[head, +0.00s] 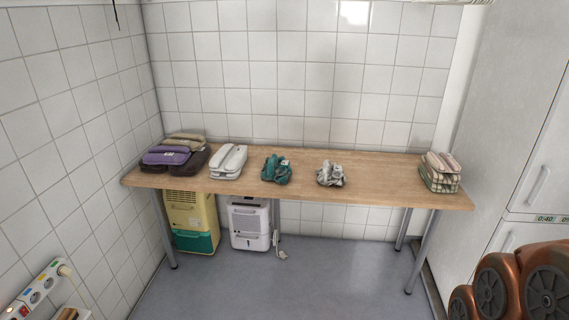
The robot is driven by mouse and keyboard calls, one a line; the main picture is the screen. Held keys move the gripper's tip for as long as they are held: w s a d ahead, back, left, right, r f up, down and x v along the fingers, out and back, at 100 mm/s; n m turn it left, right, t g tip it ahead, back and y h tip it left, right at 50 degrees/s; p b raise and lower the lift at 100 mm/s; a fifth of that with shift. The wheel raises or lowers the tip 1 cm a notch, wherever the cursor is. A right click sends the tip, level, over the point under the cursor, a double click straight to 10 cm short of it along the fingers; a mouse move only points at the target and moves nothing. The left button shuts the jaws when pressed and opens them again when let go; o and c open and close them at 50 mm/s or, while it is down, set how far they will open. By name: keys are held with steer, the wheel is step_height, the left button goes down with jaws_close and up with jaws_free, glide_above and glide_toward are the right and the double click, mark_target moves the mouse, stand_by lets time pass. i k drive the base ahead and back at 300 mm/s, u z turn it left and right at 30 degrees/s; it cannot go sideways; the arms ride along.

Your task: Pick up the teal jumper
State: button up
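The teal jumper (276,169) lies crumpled in a small heap on the wooden table (380,181), left of the table's middle and near its front edge. It stands apart from the things on either side. My gripper is not in view, so I cannot see whether it is open or shut.
A white folded stack (229,161) is left of the jumper, and a grey-white crumpled garment (330,174) is right. Purple and brown folded clothes (167,158) lie far left, a checked stack (440,173) far right. Yellow-green (191,220) and white (249,223) appliances stand underneath. Floor in front is clear.

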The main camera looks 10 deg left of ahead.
mark_target(279, 170)
steer(key=i, duration=2.15)
steer(key=u, duration=3)
